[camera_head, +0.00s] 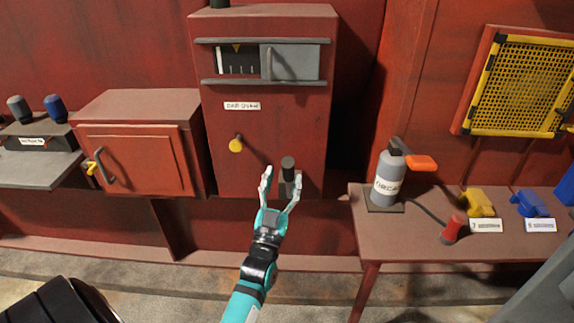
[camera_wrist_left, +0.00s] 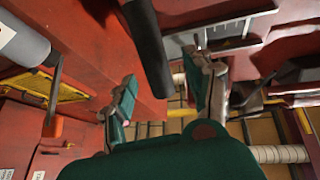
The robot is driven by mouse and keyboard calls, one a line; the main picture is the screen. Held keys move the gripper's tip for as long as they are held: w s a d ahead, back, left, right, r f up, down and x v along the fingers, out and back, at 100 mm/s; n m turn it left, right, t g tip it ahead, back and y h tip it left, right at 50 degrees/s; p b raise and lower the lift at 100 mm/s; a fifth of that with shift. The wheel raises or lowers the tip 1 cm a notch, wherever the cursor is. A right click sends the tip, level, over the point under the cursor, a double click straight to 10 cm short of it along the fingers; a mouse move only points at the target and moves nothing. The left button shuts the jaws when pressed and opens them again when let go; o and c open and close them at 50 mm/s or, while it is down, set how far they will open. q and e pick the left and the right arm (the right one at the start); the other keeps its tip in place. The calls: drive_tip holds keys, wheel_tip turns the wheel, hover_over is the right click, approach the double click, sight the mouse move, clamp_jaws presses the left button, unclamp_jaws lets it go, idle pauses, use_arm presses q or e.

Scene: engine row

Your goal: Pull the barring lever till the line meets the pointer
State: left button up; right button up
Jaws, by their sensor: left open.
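The barring lever (camera_head: 288,163) has a dark cylindrical grip and stands low on the front of the red cabinet (camera_head: 262,130). My left gripper (camera_head: 282,179) is open, one finger on each side of the lever in the picture. In the left wrist view the dark grip (camera_wrist_left: 148,45) shows between the two spread fingers (camera_wrist_left: 165,92); I see no clear contact. I cannot tell which mark is the line. My right gripper is not in view.
A grey sliding cover (camera_head: 292,63) fills the window's right half. A yellow knob (camera_head: 236,145) sits left of the lever. A red box (camera_head: 135,150) stands at left. The right table (camera_head: 420,225) holds a grey canister (camera_head: 388,180), a red plunger (camera_head: 453,229) and coloured parts.

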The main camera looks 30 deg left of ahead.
use_arm(q)
drive_tip(key=v, duration=0.6)
drive_tip(key=shift+s, duration=0.2)
